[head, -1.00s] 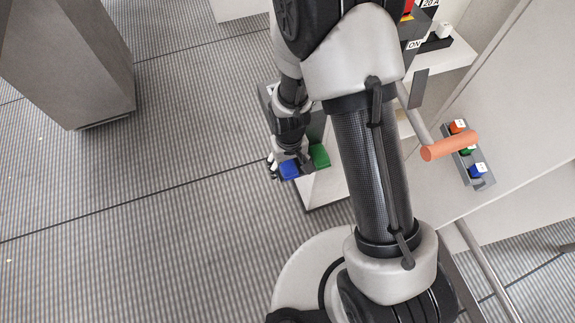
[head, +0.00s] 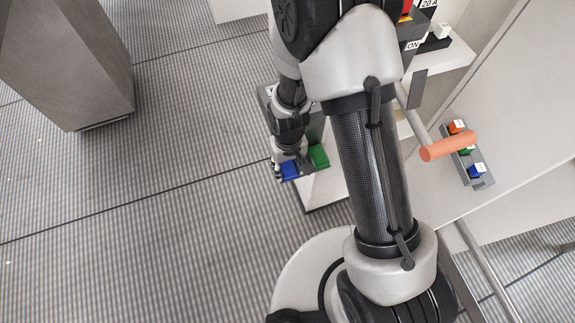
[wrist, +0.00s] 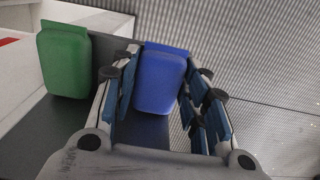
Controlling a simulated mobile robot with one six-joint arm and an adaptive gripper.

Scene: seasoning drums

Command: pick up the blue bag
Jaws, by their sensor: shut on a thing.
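The blue bag (wrist: 160,82) stands between the two fingers of my gripper (wrist: 163,88) in the wrist view, with one finger along each side. My gripper is shut on it. The bag's lower end is close to a dark grey surface (wrist: 145,130); I cannot tell if they touch. In the head view the blue bag (head: 290,171) is partly hidden by my gripper (head: 288,165).
A green bag (wrist: 64,62) stands just left of my gripper in the wrist view; it also shows in the head view (head: 319,157). A panel with coloured buttons (head: 480,180) and an orange-handled lever (head: 450,146) are at the right. Open floor lies left.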

